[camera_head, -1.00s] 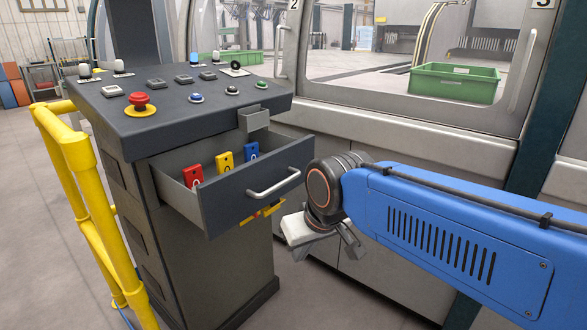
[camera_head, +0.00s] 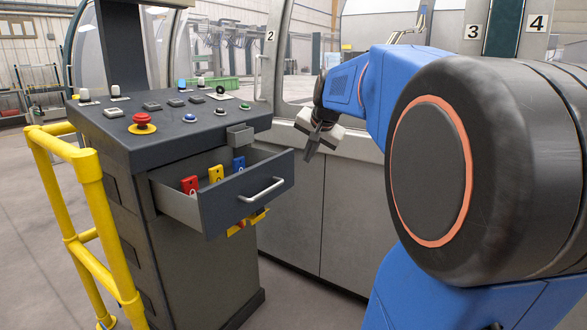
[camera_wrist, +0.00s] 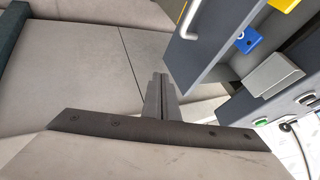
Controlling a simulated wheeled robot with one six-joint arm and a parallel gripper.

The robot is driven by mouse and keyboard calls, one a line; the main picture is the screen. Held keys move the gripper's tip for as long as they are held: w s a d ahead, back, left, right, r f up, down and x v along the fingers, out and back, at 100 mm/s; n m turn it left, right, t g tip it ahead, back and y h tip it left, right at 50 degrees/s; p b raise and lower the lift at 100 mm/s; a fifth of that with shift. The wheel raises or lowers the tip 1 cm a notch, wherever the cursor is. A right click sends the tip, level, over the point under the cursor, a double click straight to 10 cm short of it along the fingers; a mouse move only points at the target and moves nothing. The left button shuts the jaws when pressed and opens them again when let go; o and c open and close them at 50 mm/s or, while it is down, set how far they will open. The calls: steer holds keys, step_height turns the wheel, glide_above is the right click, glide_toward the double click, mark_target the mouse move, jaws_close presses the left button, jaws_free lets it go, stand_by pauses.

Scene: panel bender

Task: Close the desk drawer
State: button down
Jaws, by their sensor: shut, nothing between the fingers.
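The desk drawer (camera_head: 250,199) stands pulled out of the grey control desk (camera_head: 130,240), with a pale bar handle (camera_head: 264,189) on its front. Red (camera_head: 189,185), yellow (camera_head: 215,174) and blue (camera_head: 239,164) tags stand inside it. My gripper (camera_head: 309,158) is to the right of the drawer front, apart from it, pointing down. In the wrist view my gripper's fingers (camera_wrist: 158,84) are together and empty. The drawer front (camera_wrist: 195,50) and handle (camera_wrist: 190,15) show there, up and right of the fingers.
The desk top carries a red emergency button (camera_head: 142,119) and several other buttons. A yellow rail (camera_head: 92,190) stands at the desk's left. The grey machine panels (camera_head: 335,215) lie behind my gripper.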

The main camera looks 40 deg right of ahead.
glide_toward(289, 177)
step_height(289, 177, down, 3)
steer(key=s+d, duration=0.2)
steer(key=shift+w+a+f, duration=0.1)
steer(key=shift+w+a, duration=0.1)
steer(key=shift+w, duration=0.55)
steer(key=shift+w+a+f, duration=0.1)
steer(key=shift+w+a, duration=0.1)
steer(key=shift+w, duration=0.5)
steer(key=shift+w+a, duration=0.15)
steer(key=shift+w, duration=0.6)
